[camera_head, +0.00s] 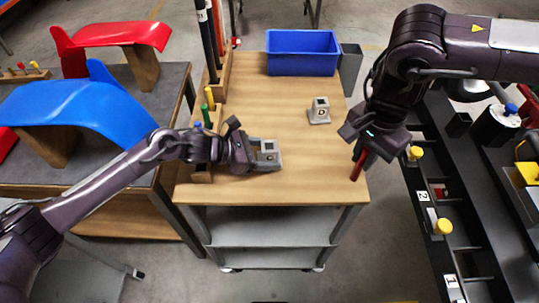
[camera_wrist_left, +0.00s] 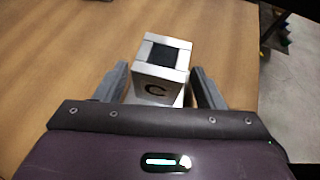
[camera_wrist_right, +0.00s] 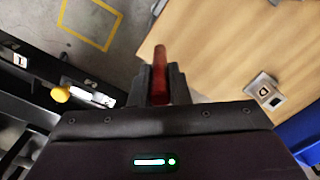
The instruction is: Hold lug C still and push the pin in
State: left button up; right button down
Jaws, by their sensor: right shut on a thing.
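Lug C (camera_head: 268,147), a grey block with a square dark hole on top, sits on the wooden table top near its front middle; in the left wrist view lug C (camera_wrist_left: 158,88) shows its letter. My left gripper (camera_head: 258,156) is at lug C, with its open fingers (camera_wrist_left: 162,86) on either side of it; contact is not clear. My right gripper (camera_head: 363,148) is shut on a red pin (camera_head: 357,168), which points down near the table's right edge. The red pin (camera_wrist_right: 160,70) also shows between the fingers in the right wrist view.
A second lug (camera_head: 319,112), marked D in the right wrist view (camera_wrist_right: 264,92), stands further back on the table (camera_head: 290,185). A blue bin (camera_head: 303,53) is at the back. A wooden rack (camera_head: 201,172) with coloured pins lies left. A dark shelved rack stands right.

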pick_arm(q)
jog(key=c, duration=0.9)
pick_arm(e)
jog(key=shift+w+a, duration=0.2)
jog(key=shift+w, duration=0.15)
jog(key=w+a+m, duration=0.5)
jog(key=a+m, duration=0.3)
jog(key=a, duration=0.1)
jog(key=w+a+r+m, duration=0.1)
jog(key=w+a+m, duration=0.4)
jog(key=a+m, duration=0.3)
jog(key=shift+a+r+m, duration=0.3)
jog(key=shift+a+m, duration=0.1)
jog(key=shift+a, duration=0.5)
